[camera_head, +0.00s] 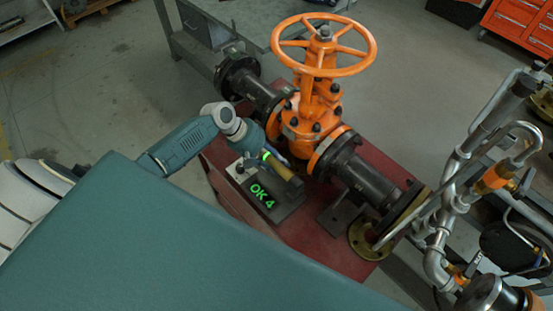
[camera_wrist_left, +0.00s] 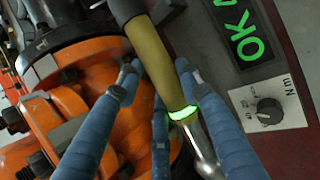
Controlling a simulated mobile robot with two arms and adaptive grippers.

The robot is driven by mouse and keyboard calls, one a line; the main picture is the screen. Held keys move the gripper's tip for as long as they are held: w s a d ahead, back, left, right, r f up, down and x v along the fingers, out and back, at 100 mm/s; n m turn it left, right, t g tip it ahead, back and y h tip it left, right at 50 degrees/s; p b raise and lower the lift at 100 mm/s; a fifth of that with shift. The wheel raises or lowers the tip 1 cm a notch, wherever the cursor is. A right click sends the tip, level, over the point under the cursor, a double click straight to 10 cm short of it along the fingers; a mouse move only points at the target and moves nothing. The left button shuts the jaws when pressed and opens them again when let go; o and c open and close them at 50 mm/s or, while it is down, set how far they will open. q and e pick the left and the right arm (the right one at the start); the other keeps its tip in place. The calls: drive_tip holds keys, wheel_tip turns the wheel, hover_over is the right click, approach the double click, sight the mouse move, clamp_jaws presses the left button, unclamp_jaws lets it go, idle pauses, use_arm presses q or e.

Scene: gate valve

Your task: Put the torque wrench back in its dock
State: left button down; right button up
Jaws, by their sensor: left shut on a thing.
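The torque wrench (camera_wrist_left: 153,58) has an olive-yellow grip, a glowing green ring and a metal shaft. It also shows in the head view (camera_head: 278,167), beside the orange valve. My left gripper (camera_wrist_left: 156,85) has its blue fingers around the wrench near the green ring and is shut on it. In the head view the left gripper (camera_head: 268,150) is partly hidden by its own wrist. A dark grey unit (camera_head: 286,204) with a green "OK 4" display (camera_head: 262,195) sits just below the wrench; I cannot tell whether they touch. My right gripper is out of view.
The orange gate valve (camera_head: 302,130) with its handwheel (camera_head: 322,46) stands close behind the gripper, on a dark pipe (camera_head: 364,178). A knob (camera_wrist_left: 269,111) is on a light panel by the display. The red bench top (camera_head: 318,246) is bare in front.

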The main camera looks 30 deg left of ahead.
sight(276, 178)
use_arm(q)
drive_tip(key=shift+w+f+b, duration=0.1)
drive_tip(key=shift+f+b, duration=1.05)
drive_tip(key=shift+f, duration=0.8)
drive_tip(key=c, duration=1.1)
unclamp_jaws()
drive_tip(key=shift+s+f, duration=0.25)
drive_tip(key=v, duration=1.2)
drive_tip(key=shift+r, duration=0.2)
drive_tip(key=shift+d, duration=0.1)
